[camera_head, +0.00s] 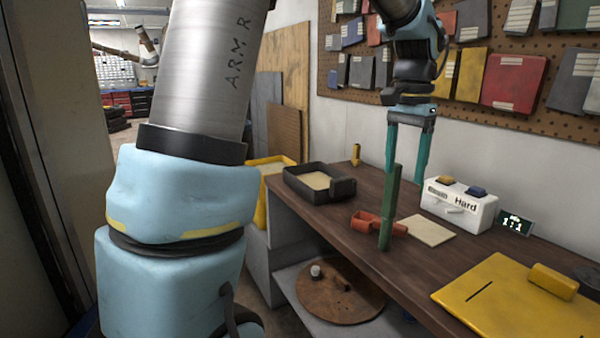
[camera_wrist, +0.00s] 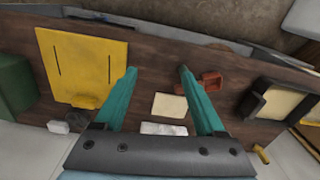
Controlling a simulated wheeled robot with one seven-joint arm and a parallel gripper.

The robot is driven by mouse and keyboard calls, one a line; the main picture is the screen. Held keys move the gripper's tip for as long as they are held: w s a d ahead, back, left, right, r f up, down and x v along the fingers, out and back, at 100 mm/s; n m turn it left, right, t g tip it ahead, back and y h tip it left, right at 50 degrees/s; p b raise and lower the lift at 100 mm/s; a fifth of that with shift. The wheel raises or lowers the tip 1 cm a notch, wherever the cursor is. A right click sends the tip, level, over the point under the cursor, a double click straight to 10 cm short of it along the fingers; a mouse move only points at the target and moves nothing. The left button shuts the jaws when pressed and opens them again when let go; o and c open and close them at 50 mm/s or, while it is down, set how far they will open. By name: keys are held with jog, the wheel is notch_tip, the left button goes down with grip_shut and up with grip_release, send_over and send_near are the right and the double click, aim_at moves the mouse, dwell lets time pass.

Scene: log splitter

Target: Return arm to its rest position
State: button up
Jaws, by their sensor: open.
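My gripper (camera_head: 405,172) hangs fingers-down over the brown workbench (camera_head: 335,215), its teal fingers apart. In the wrist view my gripper (camera_wrist: 157,72) shows a wide gap with nothing held between the fingers. A dark green upright bar (camera_head: 389,210) shows at the left finger in the head view; I cannot tell whether it touches the finger or stands on the bench. My upper arm fills the left of the head view. No rest position is marked in either view.
On the bench are a black tray (camera_head: 335,185), a red bracket-like part (camera_head: 366,221), a pale square (camera_head: 426,230), a white box marked "Hard" (camera_head: 455,208) and a yellow plate (camera_head: 500,303). A pegboard (camera_head: 560,123) with hanging packets backs the bench. A round brown disc (camera_head: 340,298) lies below.

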jog(key=s+a+f+n, duration=0.2)
jog(key=a+f, duration=0.3)
jog(key=a, duration=0.4)
jog(key=s+a+f+n+t, duration=0.1)
jog(key=a+f+n, duration=0.3)
jog(key=a, duration=0.5)
jog(key=s+a+f+n, duration=0.2)
jog(key=a+f, duration=0.4)
jog(key=a, duration=0.3)
jog(key=shift+s+a+f+n, duration=0.15)
jog(key=shift+s+n, duration=0.15)
jog(key=shift+n, duration=0.6)
